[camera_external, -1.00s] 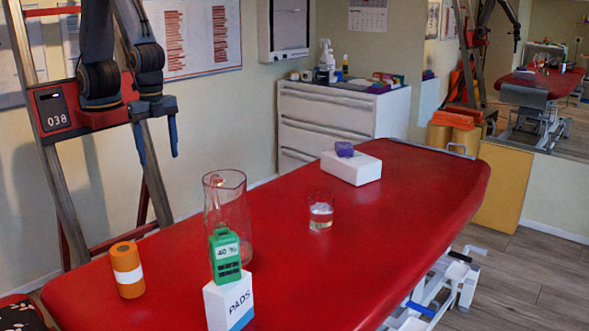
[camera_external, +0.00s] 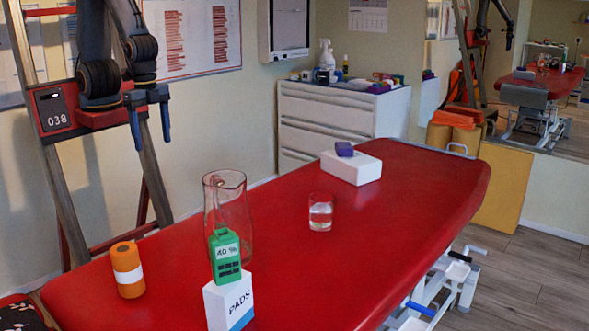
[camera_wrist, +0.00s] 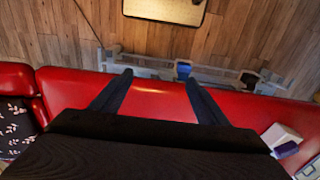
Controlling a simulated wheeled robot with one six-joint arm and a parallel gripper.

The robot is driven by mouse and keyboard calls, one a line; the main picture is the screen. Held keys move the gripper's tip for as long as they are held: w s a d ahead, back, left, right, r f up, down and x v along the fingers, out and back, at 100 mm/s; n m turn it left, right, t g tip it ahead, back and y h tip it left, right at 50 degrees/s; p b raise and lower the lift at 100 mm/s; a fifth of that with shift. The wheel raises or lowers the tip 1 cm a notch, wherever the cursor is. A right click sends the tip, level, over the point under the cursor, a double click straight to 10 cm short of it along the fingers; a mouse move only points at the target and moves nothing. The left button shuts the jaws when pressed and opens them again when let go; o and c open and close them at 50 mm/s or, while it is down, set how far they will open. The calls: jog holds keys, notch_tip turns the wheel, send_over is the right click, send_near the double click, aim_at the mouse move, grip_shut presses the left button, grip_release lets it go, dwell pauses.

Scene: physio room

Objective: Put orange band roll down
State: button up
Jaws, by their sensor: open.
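The orange band roll (camera_external: 127,269) stands upright on the near left end of the red treatment table (camera_external: 400,200), with a white label round its middle. My gripper (camera_external: 150,139) is open and empty, raised above and behind the roll, well clear of it. In the wrist view my gripper (camera_wrist: 157,75) shows two dark fingers spread wide over the red table edge, with nothing between them. The roll does not show in the wrist view.
A glass pitcher (camera_external: 235,195), a green device (camera_external: 225,255) on a white PADS box (camera_external: 230,302), and a glass of water (camera_external: 321,213) stand on the table. A white block (camera_external: 351,168) bears a purple item (camera_external: 344,149). The table's right side is clear.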

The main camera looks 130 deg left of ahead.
aim_at(129, 257)
jog(key=w+d+f+m+t+h+b, duration=0.15)
jog(key=w+d+t, duration=0.35)
jog(key=w+d, duration=0.55)
jog(key=w+d+t+h+b, duration=0.15)
jog(key=w+d+t, duration=0.4)
jog(key=w, duration=0.75)
jog(key=w+d+r+t+b, duration=0.1)
jog(key=w+d+r+t, duration=0.15)
jog(key=d, duration=0.35)
jog(key=w+d+r+t+b, duration=0.1)
jog(key=w+d+t+b, duration=0.1)
jog(key=d+t, duration=0.3)
notch_tip(129, 257, down, 13)
jog(key=d+y, duration=0.1)
jog(key=d, duration=0.1)
jog(key=shift+w+f+p, duration=0.2)
jog(key=shift+w+p, duration=0.3)
jog(key=shift+w, duration=1.35)
jog(key=shift+w+f+p, duration=0.15)
jog(key=shift+w+p, duration=0.3)
jog(key=shift+w, duration=1.35)
jog(key=c, duration=1.2)
jog(key=shift+c, duration=1.4)
